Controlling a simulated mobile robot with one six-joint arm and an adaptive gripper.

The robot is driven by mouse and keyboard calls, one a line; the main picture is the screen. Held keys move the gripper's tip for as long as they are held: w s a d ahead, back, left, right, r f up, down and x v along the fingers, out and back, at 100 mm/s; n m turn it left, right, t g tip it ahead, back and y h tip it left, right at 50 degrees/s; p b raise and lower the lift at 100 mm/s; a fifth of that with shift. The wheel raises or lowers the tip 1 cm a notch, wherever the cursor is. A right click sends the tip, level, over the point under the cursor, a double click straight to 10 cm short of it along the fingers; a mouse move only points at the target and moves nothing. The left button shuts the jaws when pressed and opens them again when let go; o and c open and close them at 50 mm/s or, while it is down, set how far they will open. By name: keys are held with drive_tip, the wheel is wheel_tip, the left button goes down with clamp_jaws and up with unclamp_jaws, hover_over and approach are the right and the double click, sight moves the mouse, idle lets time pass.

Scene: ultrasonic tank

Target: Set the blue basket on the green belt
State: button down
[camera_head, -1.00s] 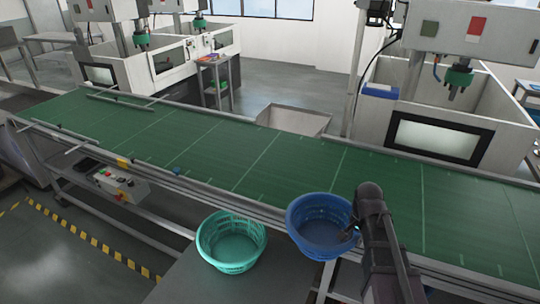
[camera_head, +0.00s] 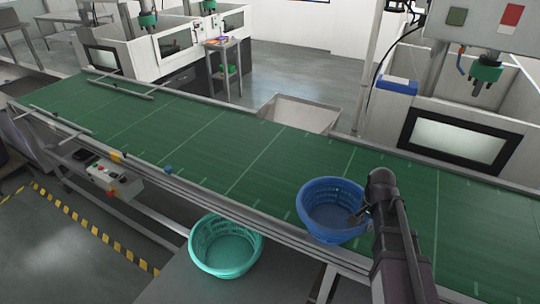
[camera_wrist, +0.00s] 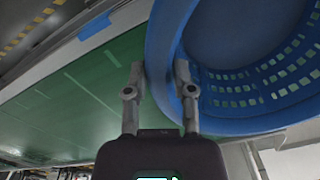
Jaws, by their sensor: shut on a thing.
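The blue basket (camera_head: 333,207) is round, upright and empty in the head view, over the near edge of the green belt (camera_head: 240,150). My gripper (camera_head: 362,216) is shut on the right side of its rim. In the wrist view, the two fingers (camera_wrist: 158,85) pinch the blue basket's wall (camera_wrist: 162,50), and its slotted side fills the upper right. The green belt (camera_wrist: 70,85) shows at the left there. The basket's underside is hidden in the head view, so I cannot tell whether it touches the belt.
A teal basket (camera_head: 226,248) stands on a grey surface below the belt's near rail. A control box (camera_head: 112,181) hangs at the belt's near side. White machines (camera_head: 450,130) stand behind the belt. The belt to the left of the blue basket is clear.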

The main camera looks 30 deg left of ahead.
drive_tip(key=shift+w, duration=0.15)
idle(0.5)
drive_tip(key=w+d+f+b, duration=0.1)
drive_tip(key=w+d, duration=0.1)
drive_tip(key=w, duration=1.2)
drive_tip(key=shift+w+d+f, duration=0.15)
drive_tip(key=shift+w+d, duration=0.05)
drive_tip(key=shift+d, duration=0.2)
drive_tip(key=shift+w, duration=0.1)
drive_tip(key=f+b, duration=0.2)
drive_tip(key=w+f+b, duration=0.1)
drive_tip(key=b, duration=0.1)
drive_tip(key=shift+d+f, duration=0.15)
drive_tip(key=shift+f, duration=0.2)
drive_tip(key=shift+c, duration=2.3)
unclamp_jaws()
